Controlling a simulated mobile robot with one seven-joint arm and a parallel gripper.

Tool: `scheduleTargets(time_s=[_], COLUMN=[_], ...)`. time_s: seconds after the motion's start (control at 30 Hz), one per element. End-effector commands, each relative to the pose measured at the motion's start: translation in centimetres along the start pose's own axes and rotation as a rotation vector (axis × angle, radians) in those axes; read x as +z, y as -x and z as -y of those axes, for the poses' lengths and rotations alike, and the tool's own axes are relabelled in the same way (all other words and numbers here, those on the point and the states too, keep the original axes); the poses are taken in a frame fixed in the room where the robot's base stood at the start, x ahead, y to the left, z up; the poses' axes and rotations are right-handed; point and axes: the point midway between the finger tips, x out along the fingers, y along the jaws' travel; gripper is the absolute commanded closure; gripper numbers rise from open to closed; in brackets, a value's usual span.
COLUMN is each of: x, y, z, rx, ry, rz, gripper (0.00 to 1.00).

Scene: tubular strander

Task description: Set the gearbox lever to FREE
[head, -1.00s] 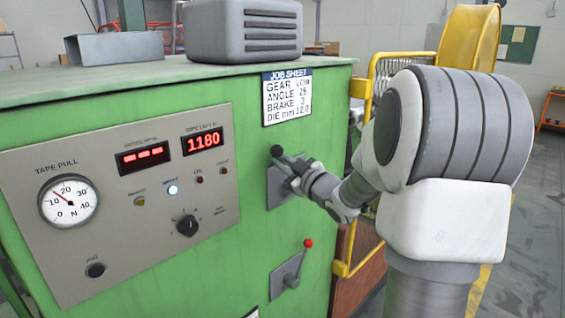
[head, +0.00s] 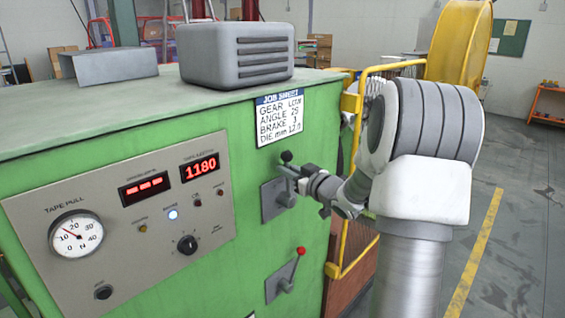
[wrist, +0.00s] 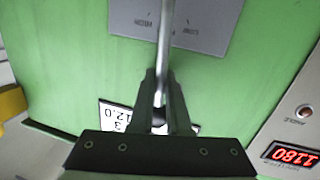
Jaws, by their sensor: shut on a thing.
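The gearbox lever appears to be the upper lever with the black knob (head: 286,157) on a grey plate (head: 268,205) on the green cabinet's side. My gripper (head: 291,170) is at this lever, just below its knob, coming from the right. In the wrist view, my gripper (wrist: 161,82) is shut around the metal lever rod (wrist: 166,42), which runs from the plate (wrist: 205,25) to between the fingers.
A second lever with a red knob (head: 301,251) sits below. A job sheet (head: 280,119) above reads GEAR LOW. A control panel (head: 120,235) with a 1180 display is at left. A yellow guard rail (head: 355,245) stands right of the cabinet, behind my arm.

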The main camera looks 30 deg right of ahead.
Motion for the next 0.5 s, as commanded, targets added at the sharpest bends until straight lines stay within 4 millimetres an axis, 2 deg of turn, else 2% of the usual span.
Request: scheduleTargets(time_s=[0.2,0.5], x=[-0.18,0.06], y=[-0.10,-0.18], z=[-0.89,-1.05], rx=[-0.006,-0.009], ry=[-0.068,-0.089], rz=[0.013,0.017], gripper=[1.00,1.00])
